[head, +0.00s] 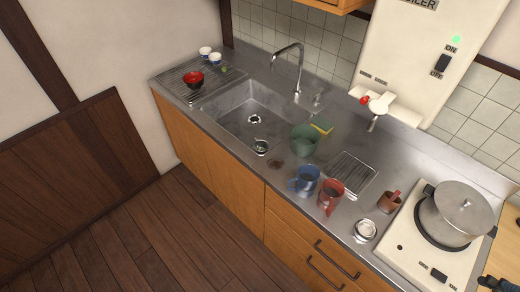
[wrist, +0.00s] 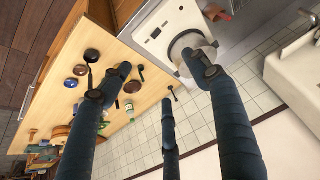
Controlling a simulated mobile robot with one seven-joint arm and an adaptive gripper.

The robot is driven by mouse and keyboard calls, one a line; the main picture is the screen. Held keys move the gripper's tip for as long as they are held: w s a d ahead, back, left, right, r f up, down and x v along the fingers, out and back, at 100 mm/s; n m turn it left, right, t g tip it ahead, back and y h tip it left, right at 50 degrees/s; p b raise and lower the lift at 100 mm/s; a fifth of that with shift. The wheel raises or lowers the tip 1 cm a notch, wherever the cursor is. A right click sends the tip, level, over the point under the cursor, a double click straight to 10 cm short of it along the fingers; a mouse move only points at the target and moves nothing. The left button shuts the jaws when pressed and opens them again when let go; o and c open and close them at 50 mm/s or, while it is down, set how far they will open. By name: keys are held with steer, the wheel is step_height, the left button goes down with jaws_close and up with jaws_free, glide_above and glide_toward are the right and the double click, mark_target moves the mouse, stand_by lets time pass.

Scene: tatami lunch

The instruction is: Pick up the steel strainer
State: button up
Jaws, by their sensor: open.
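A small round steel piece (head: 261,146) lies in the near part of the sink (head: 232,125); it looks like a strainer, but it is too small to be sure. A second round metal piece (head: 365,230) sits on the steel counter left of the stove, and I cannot tell whether it is a strainer or a dish. Neither shows clearly in the wrist view. My gripper (wrist: 160,78) is open and empty, its dark blue fingers spread above a wooden surface and the stove. Only a dark bit of it shows at the lower right edge of the head view.
A blue mug (head: 305,180), a red mug (head: 330,196), a green bucket (head: 304,140) and a wire rack (head: 351,172) stand between sink and stove (head: 410,247). A large pot (head: 457,213) is on the stove. The wooden surface (wrist: 150,100) holds several bowls and jars. The floor is clear.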

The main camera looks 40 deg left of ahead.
steer(key=w+a+r+n+g+y, duration=0.15)
steer(key=w+a+r+n, duration=0.85)
steer(key=w+a+r, duration=1)
steer(key=w+a+f+n+g+p, duration=0.1)
steer(key=w+a+n, duration=0.35)
steer(key=a, duration=0.75)
steer(key=w+a+f+n+g, duration=0.1)
steer(key=w+a+n+g, duration=0.3)
steer(key=a, duration=0.8)
steer(key=s+a+f+n+h, duration=0.1)
steer(key=s+a+f+n, duration=0.3)
steer(key=a, duration=0.7)
steer(key=s+a+f+n+p, duration=0.15)
steer(key=a+f, duration=0.45)
steer(key=a, duration=0.6)
steer(key=s+a+f+n+h+b, duration=0.15)
steer(key=a+f+n, duration=0.3)
steer(key=a, duration=0.65)
step_height(320, 180, down, 34)
steer(key=y+p, duration=0.1)
steer(key=shift+m+t, duration=0.45)
